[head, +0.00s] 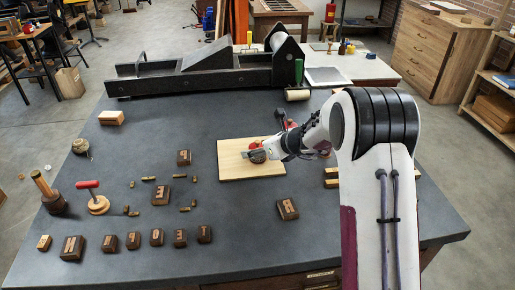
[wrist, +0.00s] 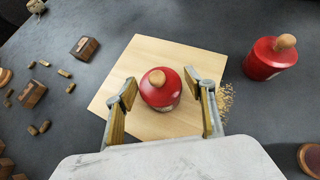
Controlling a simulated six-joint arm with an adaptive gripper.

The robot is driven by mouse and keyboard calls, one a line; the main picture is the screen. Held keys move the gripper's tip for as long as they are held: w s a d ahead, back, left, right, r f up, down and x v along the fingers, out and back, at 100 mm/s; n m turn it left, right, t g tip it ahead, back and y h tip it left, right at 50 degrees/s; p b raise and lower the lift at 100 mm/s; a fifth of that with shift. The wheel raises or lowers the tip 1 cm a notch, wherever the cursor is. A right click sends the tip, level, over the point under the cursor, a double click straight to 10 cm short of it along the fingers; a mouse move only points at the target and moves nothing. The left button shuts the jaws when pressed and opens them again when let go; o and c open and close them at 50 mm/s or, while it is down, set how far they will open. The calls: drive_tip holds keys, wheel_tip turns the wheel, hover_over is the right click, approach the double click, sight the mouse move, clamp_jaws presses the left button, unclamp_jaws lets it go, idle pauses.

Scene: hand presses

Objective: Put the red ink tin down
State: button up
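The red ink tin (wrist: 160,92) has a round wooden knob on its lid. It stands upright over the light wooden board (wrist: 112,97) in the wrist view; whether it touches the board I cannot tell. My gripper (wrist: 158,88) has one finger on each side of the tin, with a narrow gap seeming to show at its left and right sides. In the head view the tin (head: 257,144) shows only in part behind my gripper (head: 262,152), over the board (head: 232,163).
A second red tin with a wooden knob (wrist: 270,58) stands right of the board, beside scattered crumbs (wrist: 226,98). Wooden type blocks (head: 163,195) lie to the left and front. A black press (head: 200,72) stands at the back.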

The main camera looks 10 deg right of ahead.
drive_tip(key=shift+r, duration=0.15)
drive_tip(key=shift+s+d+r, duration=0.15)
drive_tip(key=shift+s+r, duration=0.05)
drive_tip(key=shift+r, duration=0.05)
drive_tip(key=v, duration=1.1)
drive_tip(key=shift+s, duration=0.15)
idle(0.5)
